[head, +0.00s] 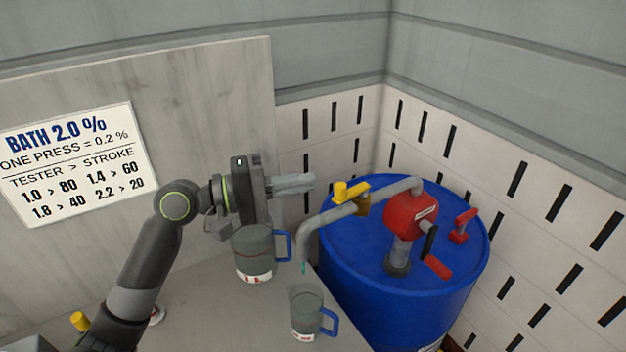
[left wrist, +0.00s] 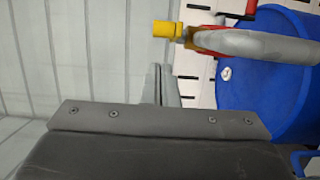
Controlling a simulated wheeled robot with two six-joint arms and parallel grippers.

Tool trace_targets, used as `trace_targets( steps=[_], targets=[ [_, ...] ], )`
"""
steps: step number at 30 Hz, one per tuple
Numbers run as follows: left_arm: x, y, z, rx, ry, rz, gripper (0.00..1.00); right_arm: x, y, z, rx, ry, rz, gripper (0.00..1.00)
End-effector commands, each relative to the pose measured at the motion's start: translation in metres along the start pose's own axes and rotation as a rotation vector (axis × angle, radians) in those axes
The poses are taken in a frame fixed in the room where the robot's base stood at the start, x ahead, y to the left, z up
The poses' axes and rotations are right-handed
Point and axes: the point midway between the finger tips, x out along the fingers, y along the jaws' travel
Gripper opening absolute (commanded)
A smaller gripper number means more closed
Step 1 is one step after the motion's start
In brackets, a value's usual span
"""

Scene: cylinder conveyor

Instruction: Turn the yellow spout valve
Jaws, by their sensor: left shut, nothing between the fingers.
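The yellow spout valve (head: 350,191) sits on top of the grey spout pipe (head: 326,215), which runs from the red pump (head: 410,215) on the blue drum (head: 350,250). The valve also shows in the left wrist view (left wrist: 168,29), on the upper side of the picture. My left gripper (head: 312,181) is shut and empty, its fingertips pointing right, a little left of the valve and apart from it. In the left wrist view the closed fingers (left wrist: 158,84) lie below the valve. My right gripper is not in view.
A jug with a blue handle (head: 306,312) stands under the spout's end, with a small greenish drip above it. Another jug (head: 254,253) stands behind it on the grey table. A red pump handle (head: 438,267) sticks out at the drum's front. A sign (head: 75,163) hangs at left.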

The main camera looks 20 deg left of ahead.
Motion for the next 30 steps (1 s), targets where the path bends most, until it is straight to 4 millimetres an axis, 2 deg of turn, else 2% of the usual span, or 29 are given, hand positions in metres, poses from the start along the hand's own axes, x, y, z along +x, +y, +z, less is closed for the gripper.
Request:
trace_targets(
  steps=[1, 9, 30],
  targets=[
    [0.004, 0.004, 0.005, -0.003, -0.001, 0.004, 0.0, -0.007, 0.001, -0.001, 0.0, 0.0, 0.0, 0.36],
    [0.018, 0.002, 0.019, -0.002, 0.0, 0.002, 0.0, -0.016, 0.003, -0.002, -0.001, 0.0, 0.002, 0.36],
    [0.024, 0.001, 0.021, -0.001, 0.003, 0.002, 0.0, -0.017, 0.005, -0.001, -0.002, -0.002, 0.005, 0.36]
  ],
)
